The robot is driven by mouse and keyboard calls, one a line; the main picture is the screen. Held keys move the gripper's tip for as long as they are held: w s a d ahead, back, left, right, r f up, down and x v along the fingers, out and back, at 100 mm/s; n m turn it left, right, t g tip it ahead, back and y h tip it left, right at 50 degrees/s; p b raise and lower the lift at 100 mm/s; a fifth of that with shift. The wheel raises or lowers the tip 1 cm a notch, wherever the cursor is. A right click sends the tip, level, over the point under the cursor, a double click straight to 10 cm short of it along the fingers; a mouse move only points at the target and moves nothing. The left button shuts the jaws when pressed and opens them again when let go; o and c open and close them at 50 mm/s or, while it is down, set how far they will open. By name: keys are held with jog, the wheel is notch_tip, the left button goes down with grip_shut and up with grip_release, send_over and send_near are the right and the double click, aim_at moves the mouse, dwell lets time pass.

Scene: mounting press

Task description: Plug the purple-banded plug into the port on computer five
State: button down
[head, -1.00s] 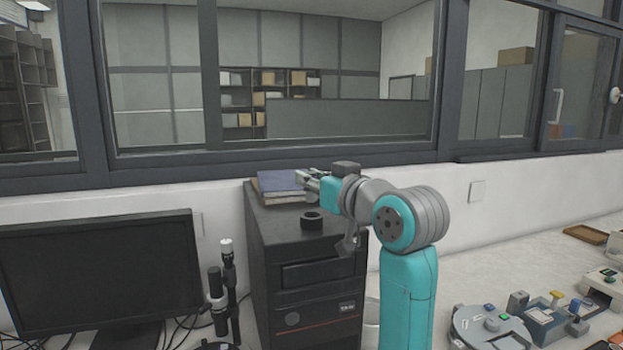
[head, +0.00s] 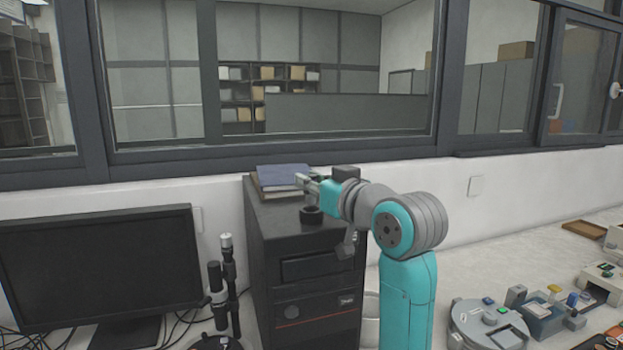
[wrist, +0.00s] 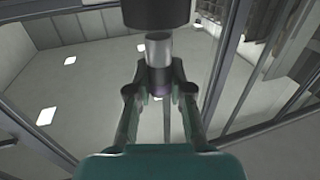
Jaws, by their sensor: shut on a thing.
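My gripper (wrist: 155,80) is shut on a plug in the wrist view. The plug has a grey metal body (wrist: 158,52) and a purple band (wrist: 160,92) low between the fingers. A black cylinder (wrist: 157,12) shows at the plug's far end; I cannot tell whether it is part of the plug. In the head view my gripper (head: 304,184) points left above the black computer tower (head: 308,255), near a short black ring-shaped piece (head: 312,215) on its top. The plug is too small to make out there. No number on the computer is readable, and I cannot identify the port.
Books (head: 280,178) lie on the tower's back top. A monitor (head: 100,265) and a dark upright instrument (head: 222,285) stand left of the tower. Several small devices (head: 545,310) crowd the bench at right. The window frame (head: 330,160) is behind the tower.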

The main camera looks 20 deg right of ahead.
aim_at(314, 200)
jog(key=shift+f, duration=1.65)
dwell(0.7)
jog(key=c, duration=1)
grip_release()
jog(key=shift+o, duration=0.4)
jog(key=o, duration=0.5)
jog(key=shift+r, duration=3.7)
